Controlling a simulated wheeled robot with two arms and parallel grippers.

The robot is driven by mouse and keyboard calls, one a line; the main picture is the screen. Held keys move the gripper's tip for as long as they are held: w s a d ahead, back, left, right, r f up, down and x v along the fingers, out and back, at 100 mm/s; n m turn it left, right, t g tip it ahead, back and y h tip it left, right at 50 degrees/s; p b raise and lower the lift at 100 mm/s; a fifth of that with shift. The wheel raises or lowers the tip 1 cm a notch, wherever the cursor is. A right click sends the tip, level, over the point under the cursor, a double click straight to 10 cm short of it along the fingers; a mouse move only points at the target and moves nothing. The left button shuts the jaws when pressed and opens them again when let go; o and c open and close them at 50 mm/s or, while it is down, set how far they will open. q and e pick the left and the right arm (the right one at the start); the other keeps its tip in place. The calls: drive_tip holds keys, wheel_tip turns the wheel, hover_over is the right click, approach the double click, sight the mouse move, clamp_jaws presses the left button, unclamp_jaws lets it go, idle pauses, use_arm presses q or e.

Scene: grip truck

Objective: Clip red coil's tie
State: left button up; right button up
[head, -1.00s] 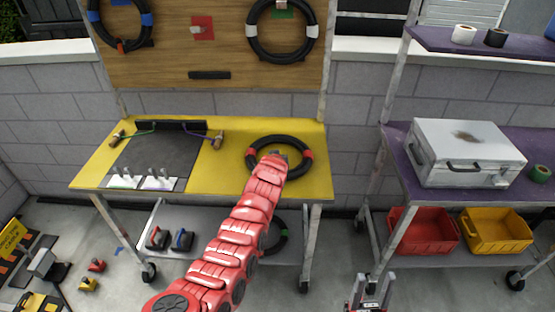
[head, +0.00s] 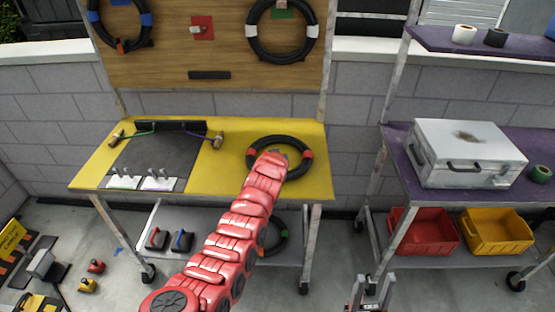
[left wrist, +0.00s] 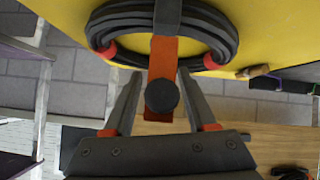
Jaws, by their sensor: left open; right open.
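The red coil is a black ring (head: 301,143) with red bands, lying on the yellow bench top. In the left wrist view the coil (left wrist: 100,30) is at the top. An orange strap (left wrist: 163,55) crosses its edge, with a dark grey piece above and a round black knob (left wrist: 162,96) on its lower part. My left gripper (left wrist: 160,74) is open, its fingers on either side of the strap; contact cannot be told. In the head view my red left arm hides this gripper and the coil's near side. My right gripper (head: 371,284) is open and empty at the bottom edge.
The yellow bench (head: 228,170) holds a dark mat (head: 160,150) and tools at left. Other coils (head: 252,45) hang on the wooden board behind. A purple shelf cart (head: 395,150) with a metal case (head: 470,155) stands at right.

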use_arm(q)
drive_tip(key=shift+s+r, duration=0.1)
drive_tip(key=shift+r, duration=0.05)
drive_tip(key=shift+s+r, duration=0.3)
drive_tip(key=shift+s, duration=0.1)
drive_tip(key=b+v, duration=0.4)
drive_tip(key=v, duration=1.2)
drive_tip(key=shift+s+f, duration=0.1)
